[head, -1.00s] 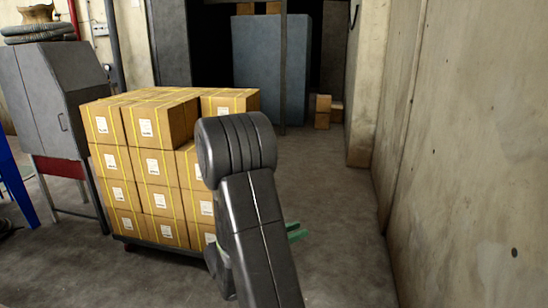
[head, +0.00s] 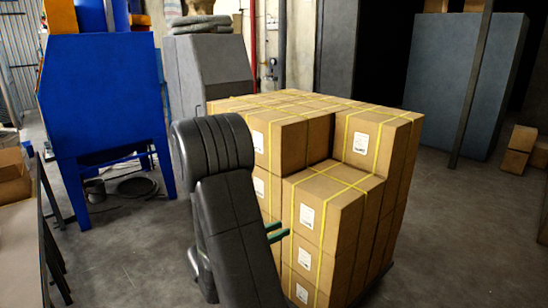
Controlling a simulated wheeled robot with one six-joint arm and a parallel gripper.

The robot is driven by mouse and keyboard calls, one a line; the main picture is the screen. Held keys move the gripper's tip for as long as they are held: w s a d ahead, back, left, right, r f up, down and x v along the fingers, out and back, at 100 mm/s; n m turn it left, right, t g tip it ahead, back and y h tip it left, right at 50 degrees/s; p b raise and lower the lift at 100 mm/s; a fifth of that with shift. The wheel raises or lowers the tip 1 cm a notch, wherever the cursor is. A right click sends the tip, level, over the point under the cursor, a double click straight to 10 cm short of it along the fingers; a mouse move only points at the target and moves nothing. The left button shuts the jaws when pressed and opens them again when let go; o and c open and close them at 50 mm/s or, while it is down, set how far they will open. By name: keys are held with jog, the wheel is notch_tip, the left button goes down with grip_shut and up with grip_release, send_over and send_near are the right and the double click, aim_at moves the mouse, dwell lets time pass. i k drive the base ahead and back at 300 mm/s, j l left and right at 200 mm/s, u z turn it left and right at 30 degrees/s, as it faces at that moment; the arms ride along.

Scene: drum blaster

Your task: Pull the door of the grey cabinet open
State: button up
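The grey cabinet (head: 212,62) stands at the back in the head view, between a blue cabinet and the stacked boxes. Folded grey hoses or sacks lie on its top. Its lower part is hidden by the boxes and my arm. Its door looks shut, and I cannot make out the handle clearly. My gripper (head: 277,232) shows only as small green fingertips past my dark arm link, in front of the boxes and well apart from the cabinet. Most of it is hidden, so I cannot tell whether it is open or holds anything.
A pallet stack of brown boxes (head: 335,205) with yellow straps stands close in front, between me and the grey cabinet. A blue cabinet (head: 100,90) on legs is at left. A table edge (head: 42,225) is at far left. Some floor (head: 135,235) is clear between them.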

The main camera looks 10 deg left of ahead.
aim_at(193, 87)
jog(key=i+j+u, duration=0.2)
jog(key=i+u, duration=0.2)
jog(key=i+j+u, duration=0.1)
jog(key=i+u, duration=0.65)
jog(key=i+l+u, duration=0.25)
jog(key=i+u, duration=0.15)
jog(key=i+z, duration=0.1)
jog(key=i, duration=0.35)
jog(key=i+j+z, duration=0.15)
jog(key=i, duration=0.3)
jog(key=i+j+z, duration=0.1)
jog(key=i, duration=0.35)
jog(key=i+j+z, duration=0.1)
jog(key=i+j, duration=0.2)
jog(key=i+j+z, duration=0.2)
jog(key=i+z, duration=0.2)
jog(key=i+j+z, duration=0.8)
